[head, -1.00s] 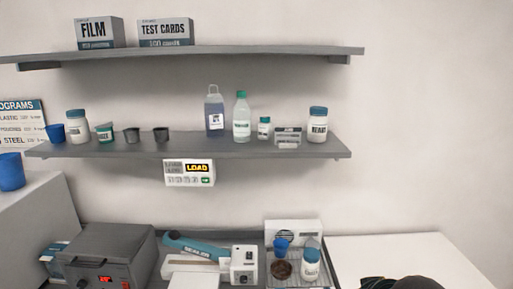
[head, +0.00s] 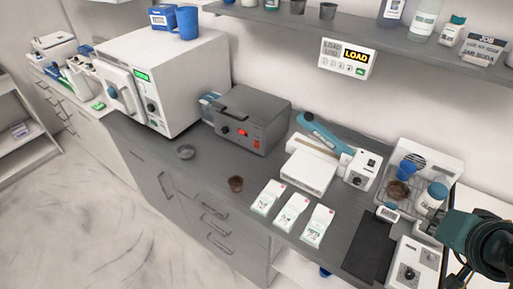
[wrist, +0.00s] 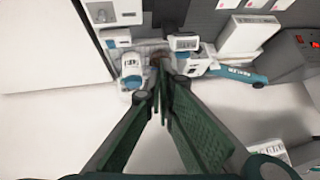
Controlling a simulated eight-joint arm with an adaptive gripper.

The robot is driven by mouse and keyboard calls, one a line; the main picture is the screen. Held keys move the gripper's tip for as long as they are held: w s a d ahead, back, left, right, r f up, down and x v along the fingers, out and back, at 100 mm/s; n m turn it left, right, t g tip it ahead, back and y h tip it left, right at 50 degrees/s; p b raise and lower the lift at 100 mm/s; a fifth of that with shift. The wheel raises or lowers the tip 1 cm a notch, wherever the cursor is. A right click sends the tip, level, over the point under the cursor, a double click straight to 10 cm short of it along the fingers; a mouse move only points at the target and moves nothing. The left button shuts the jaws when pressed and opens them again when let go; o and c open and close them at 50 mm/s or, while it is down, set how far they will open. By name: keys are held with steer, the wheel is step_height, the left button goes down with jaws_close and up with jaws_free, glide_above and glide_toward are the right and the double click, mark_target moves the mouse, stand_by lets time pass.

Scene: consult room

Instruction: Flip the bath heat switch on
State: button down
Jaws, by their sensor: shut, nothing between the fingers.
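The bath appears to be the dark grey box (head: 248,118) with a lid handle on the counter. Its front carries a dark knob, a small red part and a lit red display; which of them is the heat switch is too small to tell. In the wrist view, part of the grey box (wrist: 300,52) with its red display shows at the right edge. My gripper (wrist: 162,78) is shut and empty, its green fingers meeting at the tips. In the head view my arm shows at the lower right, well to the right of the bath.
A white sterilizer (head: 160,75) stands left of the bath. A sealer (head: 322,132) with a blue arm lies to its right. A shelf (head: 350,38) overhangs the back.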

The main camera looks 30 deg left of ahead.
mark_target(256, 144)
steer(key=w+a+r+m+t+y+b, duration=0.1)
steer(key=w+a+r+m+y+b, duration=0.2)
steer(key=a, duration=1)
steer(key=w+a+m+t+y, duration=0.1)
steer(key=w+a+y, duration=0.3)
steer(key=a, duration=1)
steer(key=w+a+r+m+t+y+b, duration=0.1)
steer(key=w+a+r+m+y+b, duration=0.2)
steer(key=a, duration=1)
steer(key=s+a+f+m+b, duration=0.1)
steer(key=s+a+f+m, duration=0.1)
steer(key=a+f, duration=0.5)
steer(key=s+a+f+m+b, duration=0.1)
steer(key=s+a+f+m, duration=0.2)
steer(key=a+f+m, duration=0.2)
steer(key=s+a+f+m, duration=0.2)
steer(key=a+f+m, duration=0.1)
steer(key=a+f, duration=0.5)
steer(key=shift+s+a+f+m+b, duration=0.15)
steer(key=shift+f, duration=0.4)
steer(key=shift+s+a+f+m+b, duration=0.1)
steer(key=shift+f, duration=0.45)
steer(key=shift+s+a+f+m+b, duration=0.15)
steer(key=shift+f, duration=0.4)
steer(key=shift+s+a+f+h, duration=0.2)
steer(key=shift+s+f+h, duration=0.1)
steer(key=shift+f, duration=0.15)
steer(key=shift+w, duration=0.15)
